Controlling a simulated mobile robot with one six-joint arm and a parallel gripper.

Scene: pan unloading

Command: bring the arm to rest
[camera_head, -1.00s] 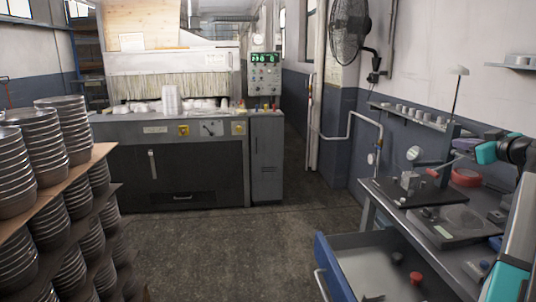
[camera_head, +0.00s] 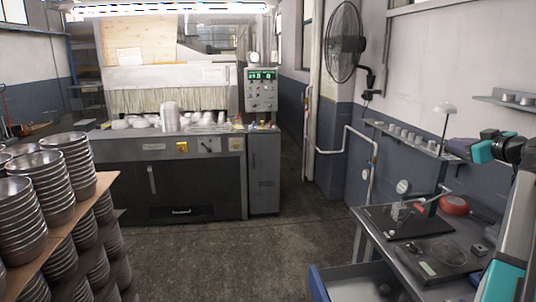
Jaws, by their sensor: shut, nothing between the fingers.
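My arm rises along the right edge of the head view. Its pale link and its dark and teal joints show beside the workbench. A short grey part sticks out to the left of the upper teal joint, in front of the wall shelf. No gripper fingers can be made out there, and nothing held shows on the visible part of the arm. The workbench (camera_head: 468,286) stands below and left of the arm, with a gauge stand (camera_head: 403,187) and a red round item (camera_head: 455,205) on it.
An open blue-fronted drawer (camera_head: 318,284) juts from the bench. Stacked metal pans (camera_head: 72,165) fill a rack at left. A large machine (camera_head: 165,180) stands at the back, and a fan (camera_head: 345,40) hangs on the right wall. The middle floor (camera_head: 240,255) is clear.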

